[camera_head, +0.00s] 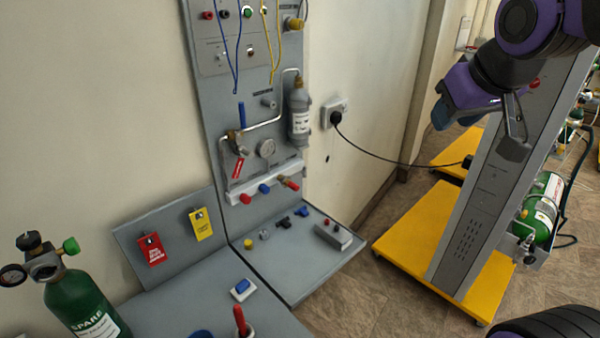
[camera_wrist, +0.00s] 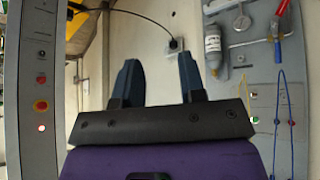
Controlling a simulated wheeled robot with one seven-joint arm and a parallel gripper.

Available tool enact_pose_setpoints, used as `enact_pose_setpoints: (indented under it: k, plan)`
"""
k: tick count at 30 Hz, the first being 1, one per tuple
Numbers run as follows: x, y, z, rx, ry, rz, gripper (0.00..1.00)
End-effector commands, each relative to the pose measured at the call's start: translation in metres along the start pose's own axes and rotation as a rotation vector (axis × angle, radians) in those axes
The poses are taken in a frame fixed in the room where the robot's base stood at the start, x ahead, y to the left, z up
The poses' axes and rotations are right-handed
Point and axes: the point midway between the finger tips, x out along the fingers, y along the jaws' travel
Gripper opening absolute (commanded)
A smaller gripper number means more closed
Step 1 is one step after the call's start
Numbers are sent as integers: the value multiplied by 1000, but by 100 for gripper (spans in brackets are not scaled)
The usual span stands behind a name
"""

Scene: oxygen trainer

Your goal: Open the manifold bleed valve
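The grey wall panel (camera_head: 211,110) carries a white manifold bar (camera_head: 238,192) with red and blue knobs and a brass fitting with a red end (camera_head: 289,183). I cannot tell which fitting is the bleed valve. My gripper (camera_head: 458,104) is at the upper right, well apart from the panel. In the wrist view my gripper (camera_wrist: 158,82) is open and empty, with its fingers spread; the blue handle (camera_wrist: 277,50) shows upside down there.
A grey cylinder (camera_head: 300,112) hangs beside the piping. A green spare cylinder (camera_head: 85,303) stands at lower left. Small parts lie on the grey bench (camera_head: 285,268).

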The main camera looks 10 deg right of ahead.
Motion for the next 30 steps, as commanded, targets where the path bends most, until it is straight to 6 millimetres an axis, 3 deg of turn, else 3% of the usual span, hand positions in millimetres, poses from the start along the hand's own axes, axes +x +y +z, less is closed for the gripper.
enact_pose_setpoints:
  k: [6,15,24,30]
  plan:
    - [58,2,-57,-69,106,15,37]
    - [142,-6,-118,-167,263,-8,37]
    - [232,-26,-153,-250,421,-81,37]
    - [292,-44,-160,-288,527,-156,37]
